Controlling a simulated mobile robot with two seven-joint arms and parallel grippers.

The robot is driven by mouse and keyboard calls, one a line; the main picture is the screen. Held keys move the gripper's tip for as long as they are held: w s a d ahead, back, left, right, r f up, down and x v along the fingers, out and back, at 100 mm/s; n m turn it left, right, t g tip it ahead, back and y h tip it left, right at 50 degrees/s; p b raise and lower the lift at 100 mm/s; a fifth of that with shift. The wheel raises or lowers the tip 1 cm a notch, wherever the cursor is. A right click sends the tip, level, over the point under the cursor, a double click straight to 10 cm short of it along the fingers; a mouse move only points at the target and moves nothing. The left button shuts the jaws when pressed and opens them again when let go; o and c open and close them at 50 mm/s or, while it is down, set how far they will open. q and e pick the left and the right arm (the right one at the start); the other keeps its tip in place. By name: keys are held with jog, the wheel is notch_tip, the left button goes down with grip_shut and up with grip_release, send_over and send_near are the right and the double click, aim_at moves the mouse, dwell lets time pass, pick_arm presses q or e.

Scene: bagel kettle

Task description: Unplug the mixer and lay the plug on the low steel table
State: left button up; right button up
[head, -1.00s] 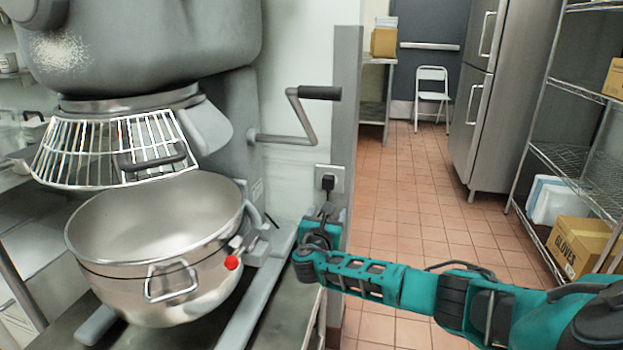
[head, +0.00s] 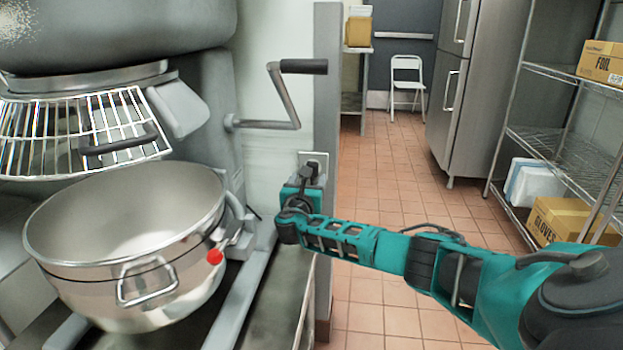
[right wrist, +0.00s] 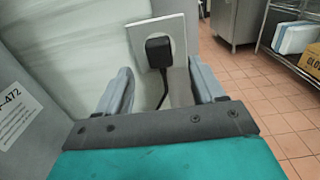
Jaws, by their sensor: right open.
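The black plug (right wrist: 158,52) sits in the white wall outlet (right wrist: 176,30), with its cord hanging down. My right gripper (right wrist: 162,82) is open, with one finger on each side below and nearer than the plug; I see no contact. In the head view my right gripper (head: 303,186) is up at the outlet (head: 322,158) and partly covers the plug (head: 309,171). The big grey mixer (head: 207,105) with its steel bowl (head: 75,285) stands at left. The low steel table (head: 272,312) shows beneath it. My left gripper is out of view.
A hand crank (head: 285,95) juts from the mixer above the outlet. A grey wall post (head: 327,110) stands just right of the outlet. The tiled floor (head: 390,185) is open to the right, before a wire shelf (head: 560,150) with boxes.

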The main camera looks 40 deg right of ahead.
pick_arm(q)
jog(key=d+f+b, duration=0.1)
jog(key=b, duration=0.1)
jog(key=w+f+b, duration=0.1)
jog(key=b, duration=0.1)
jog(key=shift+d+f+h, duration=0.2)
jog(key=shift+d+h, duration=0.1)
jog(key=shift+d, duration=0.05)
pick_arm(e)
jog(key=x, duration=0.5)
jog(key=shift+w+d, duration=0.2)
jog(key=shift+d, duration=0.05)
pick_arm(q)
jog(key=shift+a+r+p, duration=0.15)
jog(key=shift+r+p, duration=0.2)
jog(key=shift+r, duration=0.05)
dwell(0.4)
pick_arm(e)
grip_shut()
dwell(0.5)
jog(key=shift+r, duration=0.1)
